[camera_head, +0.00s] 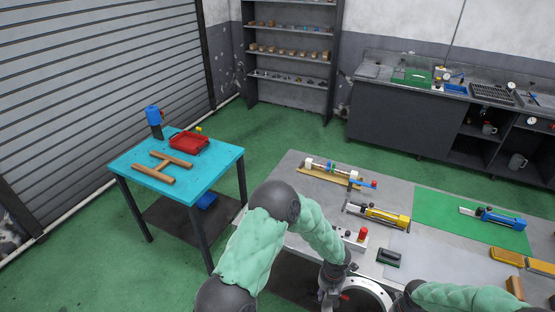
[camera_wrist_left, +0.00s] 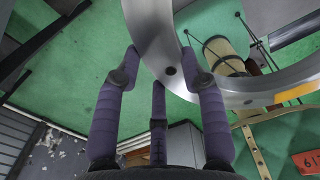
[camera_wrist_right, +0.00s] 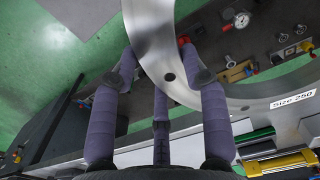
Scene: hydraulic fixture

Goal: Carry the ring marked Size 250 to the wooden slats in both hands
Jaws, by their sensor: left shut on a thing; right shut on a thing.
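The ring (camera_head: 372,285) is a large grey metal ring at the bottom of the head view, partly cut off by the frame. In the right wrist view its face (camera_wrist_right: 150,35) carries a white label (camera_wrist_right: 292,99) reading Size 250. My left gripper (camera_head: 332,287) is shut on the ring's left side; the left wrist view shows its fingers (camera_wrist_left: 159,55) on both sides of the rim (camera_wrist_left: 148,22). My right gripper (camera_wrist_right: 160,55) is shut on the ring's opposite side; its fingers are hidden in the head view. The wooden slats (camera_head: 165,162) lie on the blue table (camera_head: 211,172) at left.
A red tray (camera_head: 188,142) and a blue-topped dark device (camera_head: 154,120) stand at the blue table's back. The grey workbench (camera_head: 295,165) holds cylinders, a red-button box (camera_head: 358,238) and a green mat (camera_head: 450,213). Green floor lies open between bench and blue table.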

